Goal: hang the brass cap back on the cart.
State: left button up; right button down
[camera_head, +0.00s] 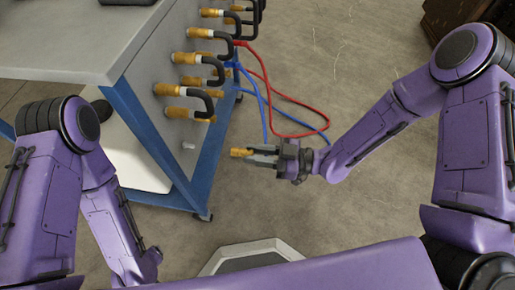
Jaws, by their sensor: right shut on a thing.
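My right gripper (256,154) is shut on a small brass cap (240,153), held out to the left over the floor, apart from the cart. The cart (130,95) has a blue frame and a grey side panel. Several brass fittings (192,58) with black curved handles stick out of that panel in rows. A small pale stub (188,145) shows low on the panel, below the nearest fittings, with no brass on it. My left arm hangs at the lower left; its gripper does not show.
The cart's grey top (70,40) overhangs at upper left. Red (268,92) and blue hoses droop from the panel and loop on the floor behind my right gripper. Dark furniture (455,14) stands at the upper right.

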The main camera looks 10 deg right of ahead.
jog(key=b+x, duration=0.1)
jog(key=x, duration=0.8)
jog(key=shift+a, duration=0.1)
jog(key=shift+f, duration=0.1)
dwell(0.4)
jog(key=shift+a+b, duration=0.1)
jog(key=shift+b, duration=0.25)
dwell(0.4)
jog(key=shift+w+a, duration=0.2)
jog(key=shift+a, duration=0.3)
jog(key=shift+w+a, duration=0.15)
jog(key=shift+a, duration=0.3)
jog(key=shift+a, duration=0.1)
